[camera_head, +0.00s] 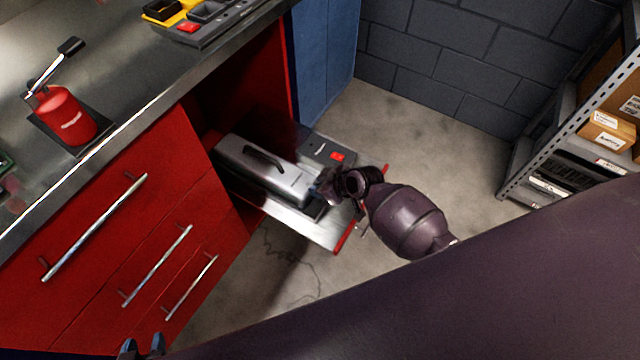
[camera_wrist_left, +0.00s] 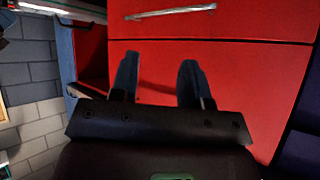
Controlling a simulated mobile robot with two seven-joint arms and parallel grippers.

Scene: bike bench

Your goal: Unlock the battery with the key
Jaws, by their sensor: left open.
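The battery (camera_head: 240,152), a long silver case with a black handle, lies on a pulled-out tray (camera_head: 325,230) low in the red bench. My right gripper (camera_head: 322,188) is at the battery's near right end, by its end face. Its fingers are dark and small, so I cannot tell whether they are open or shut, or touching. I cannot make out a key or lock there. My left gripper (camera_head: 143,347) is at the bottom edge of the head view, before the red drawers. In the left wrist view its two fingers (camera_wrist_left: 158,82) are apart with nothing between them.
Red drawer fronts with long handles (camera_head: 95,228) are close to my left gripper. A dark charger-like unit with a red button (camera_head: 337,156) sits behind the battery. A shelf rack (camera_head: 540,150) stands at the right. Floor between is clear except a thin cable (camera_head: 290,262).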

